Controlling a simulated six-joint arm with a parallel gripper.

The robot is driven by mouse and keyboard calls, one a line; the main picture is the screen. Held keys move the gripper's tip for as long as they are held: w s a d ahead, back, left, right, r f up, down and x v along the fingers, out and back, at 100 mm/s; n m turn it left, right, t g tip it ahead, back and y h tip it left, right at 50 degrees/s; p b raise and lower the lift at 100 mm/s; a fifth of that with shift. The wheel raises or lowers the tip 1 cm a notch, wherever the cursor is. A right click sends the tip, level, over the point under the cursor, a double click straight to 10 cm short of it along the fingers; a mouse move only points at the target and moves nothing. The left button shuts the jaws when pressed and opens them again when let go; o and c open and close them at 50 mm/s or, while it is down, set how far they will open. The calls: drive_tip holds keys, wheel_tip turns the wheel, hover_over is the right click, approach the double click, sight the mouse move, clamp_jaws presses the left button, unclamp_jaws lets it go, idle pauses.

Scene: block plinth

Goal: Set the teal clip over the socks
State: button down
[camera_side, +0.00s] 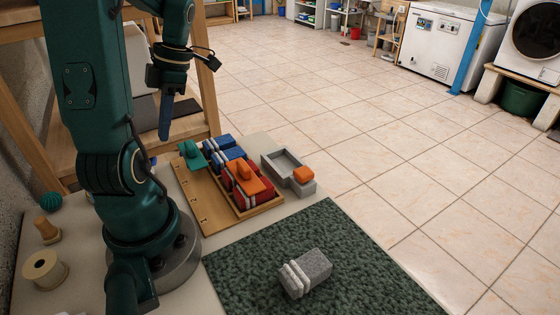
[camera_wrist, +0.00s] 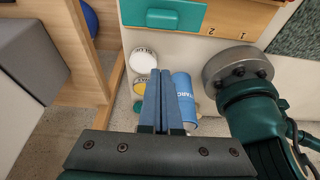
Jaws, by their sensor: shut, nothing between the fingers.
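The teal clip (camera_side: 192,154) sits at the back left of the wooden board, beside the blue bundles. It also shows at the top of the wrist view (camera_wrist: 163,14). Blue bundles with white bands (camera_side: 222,150), which may be socks, lie at the back of the wooden tray (camera_side: 262,209). Red bundles with white bands (camera_side: 238,194) lie in front, with an orange clip (camera_side: 245,176) across them. A grey bundle with white bands (camera_side: 314,268) lies on the green mat. My gripper (camera_side: 165,134) is shut and empty, above and left of the teal clip; its blue fingers (camera_wrist: 161,98) are together.
A grey open box (camera_side: 281,166) stands right of the tray, beside a grey block with an orange top (camera_side: 303,174). The green mat (camera_side: 370,270) is mostly bare. A spool (camera_side: 44,270) stands at the left.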

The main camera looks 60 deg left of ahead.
sight(194, 145)
drive_tip(key=x, duration=0.4)
drive_tip(key=shift+s+f, duration=0.15)
drive_tip(key=shift+f, duration=0.2)
drive_tip(key=w, duration=0.3)
drive_tip(key=shift+w, duration=0.55)
drive_tip(key=shift+w, duration=3.85)
drive_tip(key=shift+s, duration=2.2)
drive_tip(key=v, duration=1)
